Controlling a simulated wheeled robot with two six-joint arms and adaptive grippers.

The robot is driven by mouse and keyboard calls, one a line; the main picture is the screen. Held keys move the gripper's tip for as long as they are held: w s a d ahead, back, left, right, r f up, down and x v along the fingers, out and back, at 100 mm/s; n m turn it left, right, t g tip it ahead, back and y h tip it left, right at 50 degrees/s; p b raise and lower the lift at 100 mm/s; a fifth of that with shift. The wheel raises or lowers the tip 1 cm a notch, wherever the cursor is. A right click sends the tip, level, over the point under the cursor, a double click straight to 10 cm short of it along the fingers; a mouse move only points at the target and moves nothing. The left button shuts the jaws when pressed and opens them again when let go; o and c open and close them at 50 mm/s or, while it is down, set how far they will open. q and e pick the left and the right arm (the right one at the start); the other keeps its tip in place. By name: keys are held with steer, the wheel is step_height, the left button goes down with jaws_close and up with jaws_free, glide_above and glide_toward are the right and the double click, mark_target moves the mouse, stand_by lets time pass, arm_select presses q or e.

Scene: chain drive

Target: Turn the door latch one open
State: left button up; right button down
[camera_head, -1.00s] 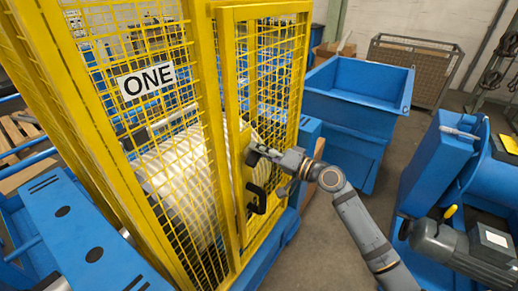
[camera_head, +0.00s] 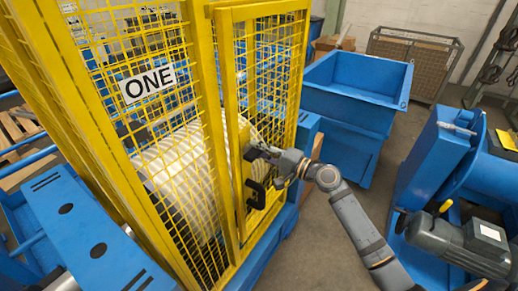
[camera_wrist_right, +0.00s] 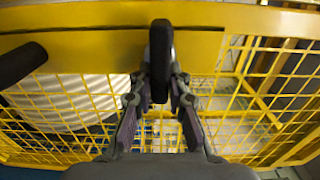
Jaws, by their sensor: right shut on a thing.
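The yellow mesh door (camera_head: 228,120) of the guard stands beside the panel with the sign ONE (camera_head: 147,84). A black latch lever (camera_wrist_right: 160,55) shows in the wrist view in front of a yellow plate on the door. My right gripper (camera_wrist_right: 160,85) is shut on it, one finger on each side. In the head view my right gripper (camera_head: 262,154) is at the door's latch side, and the latch is mostly hidden behind it. A black door handle (camera_head: 257,193) sits just below the gripper; a black part also shows at the left in the wrist view (camera_wrist_right: 20,63). My left gripper is not in view.
A white ribbed drum (camera_head: 180,165) is behind the mesh. A blue bin (camera_head: 350,95) stands behind the arm. A blue machine with a grey motor (camera_head: 465,245) is at the right. Open floor lies between the guard and that machine.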

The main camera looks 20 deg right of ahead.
stand_by(0.3)
steer(key=c, duration=1.3)
jaws_free()
steer(key=v, duration=0.7)
steer(key=shift+s+d, duration=0.1)
steer(key=shift+d, duration=0.05)
steer(key=shift+s, duration=0.1)
